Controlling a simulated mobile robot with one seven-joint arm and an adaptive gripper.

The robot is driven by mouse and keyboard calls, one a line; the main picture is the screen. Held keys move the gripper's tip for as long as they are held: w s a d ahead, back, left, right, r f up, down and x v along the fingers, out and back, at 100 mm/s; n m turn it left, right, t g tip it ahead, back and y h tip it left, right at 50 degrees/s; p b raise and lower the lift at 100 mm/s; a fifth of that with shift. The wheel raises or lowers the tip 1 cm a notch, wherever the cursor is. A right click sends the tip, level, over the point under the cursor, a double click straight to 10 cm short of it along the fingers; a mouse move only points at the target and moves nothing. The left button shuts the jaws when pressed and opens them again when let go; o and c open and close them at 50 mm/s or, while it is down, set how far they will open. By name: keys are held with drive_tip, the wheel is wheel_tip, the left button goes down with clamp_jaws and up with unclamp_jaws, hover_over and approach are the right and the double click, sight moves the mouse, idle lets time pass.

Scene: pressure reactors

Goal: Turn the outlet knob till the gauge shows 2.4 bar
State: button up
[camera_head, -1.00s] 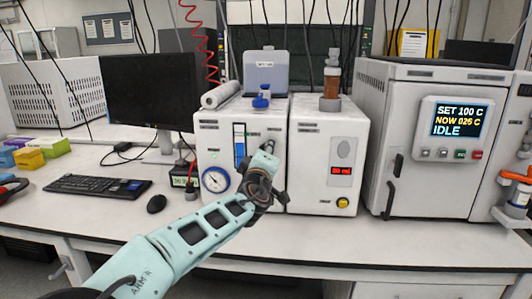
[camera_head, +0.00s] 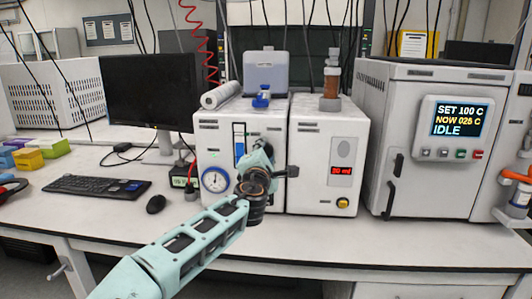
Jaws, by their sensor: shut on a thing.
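The round white gauge (camera_head: 215,179) with a blue rim is on the lower left front of the white reactor unit (camera_head: 211,139). Its dial faces me, but the needle and figures are too small for an exact reading. My gripper (camera_head: 268,146) is up against the right part of that front, shut on the outlet knob. The knob itself is hidden behind my gripper and wrist. A blue level strip (camera_head: 239,142) shows just left of my gripper.
A white pump unit (camera_head: 308,185) with a red display (camera_head: 341,170) stands close on the right. A heating cabinet (camera_head: 430,180) reads IDLE. A monitor (camera_head: 150,88), keyboard (camera_head: 97,185) and mouse (camera_head: 156,204) are on the left. The bench front is clear.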

drive_tip(key=shift+n, duration=1.6)
drive_tip(key=o, duration=1.2)
drive_tip(key=s, duration=1.2)
drive_tip(key=shift+a, duration=0.2)
drive_tip(key=shift+s, duration=0.1)
